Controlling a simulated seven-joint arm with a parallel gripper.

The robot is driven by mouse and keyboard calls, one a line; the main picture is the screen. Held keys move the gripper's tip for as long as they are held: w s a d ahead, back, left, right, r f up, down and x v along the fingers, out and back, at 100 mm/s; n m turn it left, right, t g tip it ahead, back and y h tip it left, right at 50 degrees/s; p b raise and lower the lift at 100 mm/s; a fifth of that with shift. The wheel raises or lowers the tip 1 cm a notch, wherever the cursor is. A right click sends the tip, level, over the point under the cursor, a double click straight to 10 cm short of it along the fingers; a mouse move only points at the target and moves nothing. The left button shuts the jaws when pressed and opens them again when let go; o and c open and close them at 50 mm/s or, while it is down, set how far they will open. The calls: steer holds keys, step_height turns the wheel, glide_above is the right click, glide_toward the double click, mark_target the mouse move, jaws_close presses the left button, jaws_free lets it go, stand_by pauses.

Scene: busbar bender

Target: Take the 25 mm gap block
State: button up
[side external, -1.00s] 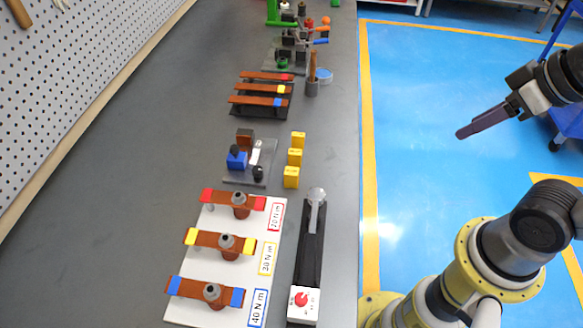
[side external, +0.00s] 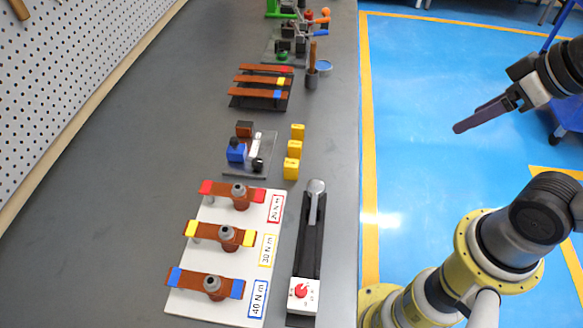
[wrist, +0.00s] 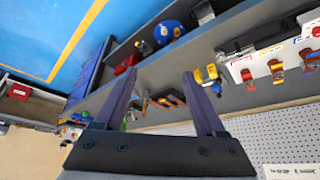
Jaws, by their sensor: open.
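Three yellow blocks stand in a row on the grey bench in the side external view: a far one (side external: 298,131), a middle one (side external: 294,149) and a near one (side external: 291,168). Their markings are too small to read, so I cannot tell which is the 25 mm gap block. My gripper (side external: 461,127) is off to the right, over the blue floor and well apart from the blocks. Its two fingers (wrist: 160,78) are spread in the wrist view with nothing held.
Left of the blocks is a bending fixture with a blue part (side external: 236,152). Nearer is a white board (side external: 215,265) with copper bars, beside a torque wrench (side external: 308,240). A pegboard wall (side external: 60,90) bounds the left.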

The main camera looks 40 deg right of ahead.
step_height(320, 180, up, 4)
steer(key=w+m, duration=0.3)
steer(key=m, duration=0.2)
steer(key=m+g, duration=0.4)
steer(key=g, duration=0.2)
glide_above(291, 163)
step_height(291, 163, down, 19)
steer(key=shift+s+a+r, duration=0.1)
steer(key=shift+r, duration=0.1)
steer(key=shift+f, duration=3.1)
jaws_close()
